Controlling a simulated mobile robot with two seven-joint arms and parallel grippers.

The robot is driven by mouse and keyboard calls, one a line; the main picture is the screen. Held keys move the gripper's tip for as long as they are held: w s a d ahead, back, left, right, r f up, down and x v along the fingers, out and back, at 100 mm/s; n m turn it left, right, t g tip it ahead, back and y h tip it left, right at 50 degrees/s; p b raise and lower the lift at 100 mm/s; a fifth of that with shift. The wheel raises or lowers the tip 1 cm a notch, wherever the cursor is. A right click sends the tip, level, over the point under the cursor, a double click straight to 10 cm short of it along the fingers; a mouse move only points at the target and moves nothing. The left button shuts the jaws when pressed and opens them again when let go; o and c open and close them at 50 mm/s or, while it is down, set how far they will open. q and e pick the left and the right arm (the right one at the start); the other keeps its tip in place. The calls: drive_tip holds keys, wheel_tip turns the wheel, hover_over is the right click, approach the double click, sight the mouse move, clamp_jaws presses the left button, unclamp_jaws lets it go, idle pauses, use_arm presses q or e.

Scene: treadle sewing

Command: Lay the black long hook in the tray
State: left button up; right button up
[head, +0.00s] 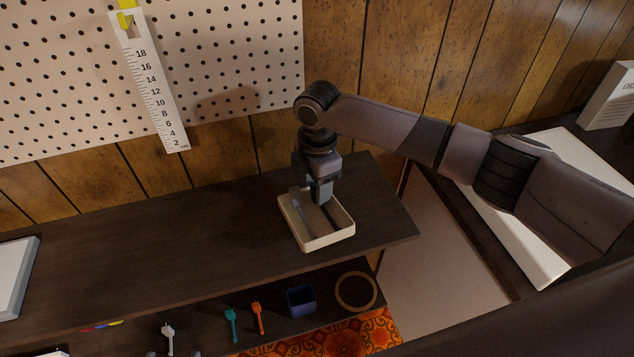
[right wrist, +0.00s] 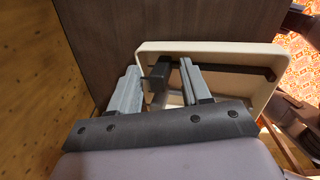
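The black long hook (right wrist: 235,69) lies inside the cream tray (right wrist: 210,47), its dark shaft running along one side. In the head view its dark bar (head: 332,216) shows on the right half of the tray (head: 328,241). My right gripper (head: 320,192) is low over the tray. In the right wrist view its two grey fingers (right wrist: 160,82) stand apart, with the dark end of the hook seen between them and gaps beside it. A slim grey hook-like piece (head: 303,215) is in the tray's left half. My left gripper is not in view.
The tray stands near the right end of a dark shelf, which is mostly clear to the left. A lower shelf holds a grey piece (head: 168,338), teal piece (head: 231,323), orange piece (head: 258,317), blue box (head: 301,301) and ring (head: 341,301). A ruler (head: 151,85) hangs on the pegboard.

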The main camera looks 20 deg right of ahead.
drive_tip(key=shift+s+f, duration=0.2)
drive_tip(key=shift+f, duration=0.2)
wheel_tip(320, 180, up, 8)
drive_tip(key=shift+w, duration=0.1)
